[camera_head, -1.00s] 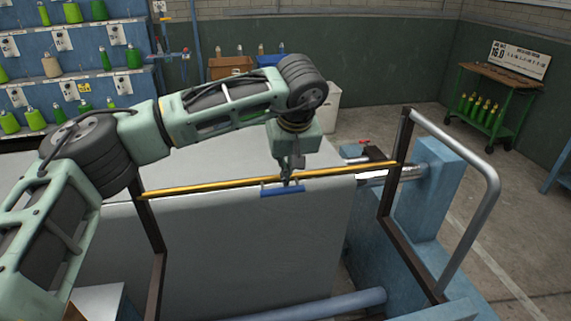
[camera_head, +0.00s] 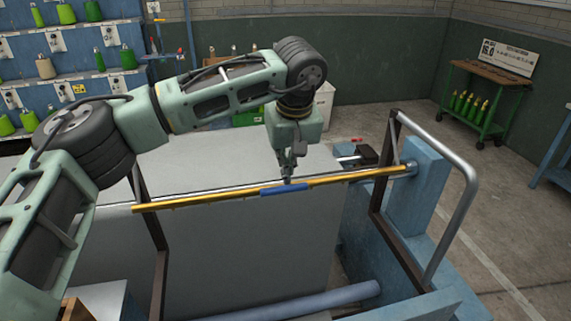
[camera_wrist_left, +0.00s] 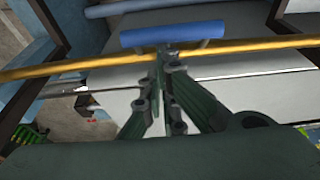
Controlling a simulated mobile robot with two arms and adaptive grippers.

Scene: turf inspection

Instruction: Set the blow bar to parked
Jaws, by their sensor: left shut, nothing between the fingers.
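The blow bar (camera_head: 350,177) is a long yellow bar across the top front of the pale sheet, with a blue handle (camera_head: 284,189) near its middle. My left gripper (camera_head: 287,181) is shut and empty, pointing down with its fingertips right behind the blue handle. In the left wrist view the closed fingertips (camera_wrist_left: 163,52) are at the yellow bar (camera_wrist_left: 85,64), just below the blue handle (camera_wrist_left: 172,34) in the picture. I cannot tell whether they touch the bar or handle. My right gripper is not in view.
Dark brown frame posts (camera_head: 160,255) stand near both bar ends. A bent grey rail (camera_head: 462,215) and blue machine housing (camera_head: 420,185) lie at the right. The pale sheet (camera_head: 240,245) hangs below the bar. A green trolley (camera_head: 490,95) stands far off on open floor.

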